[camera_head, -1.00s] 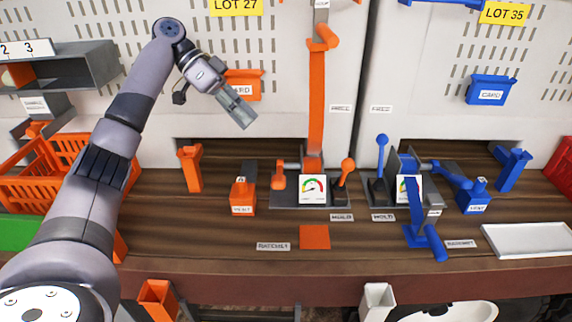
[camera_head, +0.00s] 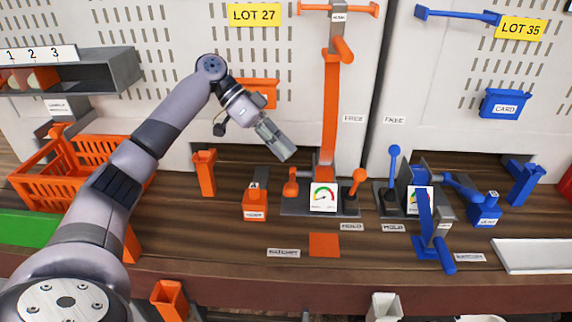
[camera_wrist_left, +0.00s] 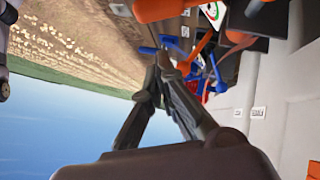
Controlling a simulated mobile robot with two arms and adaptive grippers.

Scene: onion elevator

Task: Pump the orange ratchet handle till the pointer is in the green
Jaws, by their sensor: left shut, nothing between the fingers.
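The orange ratchet handle (camera_head: 330,110) is a long flat bar standing upright in the head view, with a round side grip (camera_head: 343,50) near its top. At its foot stands a white gauge (camera_head: 323,199) with a coloured arc; its pointer is too small to read. Part of the gauge shows in the wrist view (camera_wrist_left: 213,12). My left gripper (camera_head: 287,155) is shut and empty, left of the handle's lower part and apart from it. Its dark fingers (camera_wrist_left: 163,65) hold nothing in the wrist view. My right gripper is out of view.
An orange knobbed lever (camera_head: 357,182) and an orange crank (camera_head: 291,186) flank the gauge. An orange pad (camera_head: 324,245) lies in front. A similar blue station, with its lever (camera_head: 426,222) tilted forward, stands to the right. An orange basket (camera_head: 70,160) is at the left.

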